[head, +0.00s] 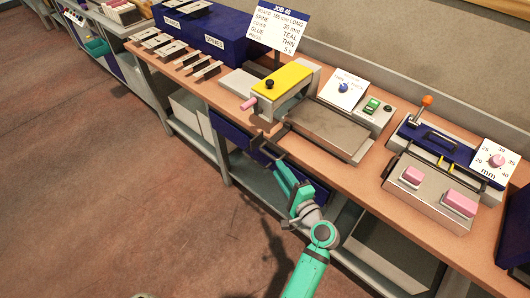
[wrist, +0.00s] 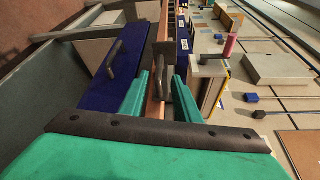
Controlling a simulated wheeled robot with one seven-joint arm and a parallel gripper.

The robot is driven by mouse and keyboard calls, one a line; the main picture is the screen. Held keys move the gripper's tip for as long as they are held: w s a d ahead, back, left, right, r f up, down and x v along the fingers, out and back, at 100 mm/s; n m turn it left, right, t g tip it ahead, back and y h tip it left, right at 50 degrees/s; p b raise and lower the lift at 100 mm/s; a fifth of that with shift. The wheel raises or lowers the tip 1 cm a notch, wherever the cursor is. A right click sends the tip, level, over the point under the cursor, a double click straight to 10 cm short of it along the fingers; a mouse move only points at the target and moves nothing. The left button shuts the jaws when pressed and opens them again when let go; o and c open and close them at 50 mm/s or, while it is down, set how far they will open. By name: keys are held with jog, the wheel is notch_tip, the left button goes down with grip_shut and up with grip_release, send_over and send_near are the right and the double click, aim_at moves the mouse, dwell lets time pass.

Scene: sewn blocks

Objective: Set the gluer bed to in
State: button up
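The gluer has a yellow top (head: 284,80) and a pink handle (head: 249,104). A flat grey bed (head: 322,130) lies to its right on the bench, in a low tray. My gripper (head: 272,156) is at the bench's front edge, below and in front of the gluer and bed. In the wrist view, the green fingers of my gripper (wrist: 163,90) are apart, with a gap between them. A dark handle (wrist: 180,92) shows at this gap; whether the fingers touch it is unclear. The pink handle shows farther off in the wrist view (wrist: 229,43).
A blue drawer front (head: 232,131) is under the bench, close to my gripper. A panel with a green switch (head: 372,104) and a blue knob (head: 343,87) stands behind the bed. A machine with pink buttons (head: 461,202) is at right. Open floor lies left.

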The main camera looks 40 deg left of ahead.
aim_at(268, 154)
jog(key=x, duration=1)
jog(key=shift+w+d, duration=0.1)
